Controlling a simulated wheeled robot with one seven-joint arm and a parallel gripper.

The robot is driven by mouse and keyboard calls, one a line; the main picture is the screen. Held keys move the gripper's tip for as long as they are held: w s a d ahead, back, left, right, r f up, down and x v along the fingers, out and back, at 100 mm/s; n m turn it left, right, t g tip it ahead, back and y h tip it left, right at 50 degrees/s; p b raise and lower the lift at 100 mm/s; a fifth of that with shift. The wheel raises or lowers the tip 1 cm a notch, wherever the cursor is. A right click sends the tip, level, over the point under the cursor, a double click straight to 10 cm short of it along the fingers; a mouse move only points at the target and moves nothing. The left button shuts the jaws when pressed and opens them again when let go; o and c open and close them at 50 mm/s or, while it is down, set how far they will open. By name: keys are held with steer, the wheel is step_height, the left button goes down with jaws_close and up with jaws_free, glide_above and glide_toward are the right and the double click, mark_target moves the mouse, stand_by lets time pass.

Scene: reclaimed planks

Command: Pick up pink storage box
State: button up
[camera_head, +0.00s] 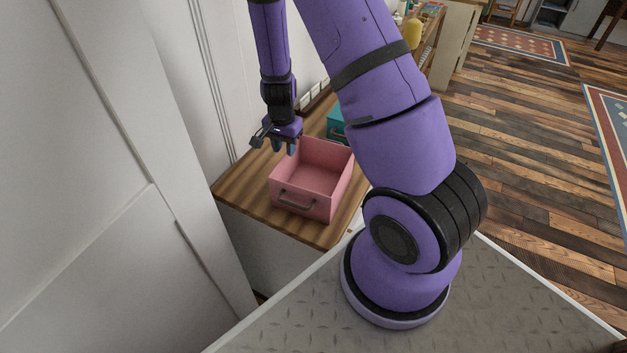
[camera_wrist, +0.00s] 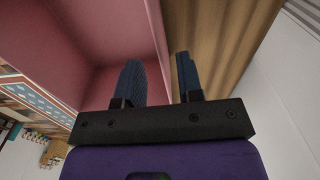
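The pink storage box (camera_head: 298,203) is open-topped and sits upright on a wooden tabletop, with a handle on its front wall. My gripper (camera_head: 284,149) is at the box's left wall, towards its back corner, pointing down. In the wrist view the pink box (camera_wrist: 98,28) fills the upper left. My gripper's two fingers (camera_wrist: 161,70) are apart, one over the inside of the box and the other over the wood outside. The box's wall runs between them. I cannot tell whether either finger touches the wall.
The wooden tabletop (camera_head: 240,188) has bare room left of the box. A teal box (camera_head: 335,124) stands close behind the pink one, partly hidden by my arm. A white wall (camera_head: 185,80) rises close on the left. Open plank floor (camera_head: 520,130) lies to the right.

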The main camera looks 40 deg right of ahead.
mark_target(285, 155)
steer(key=shift+f, duration=1.7)
jaws_close()
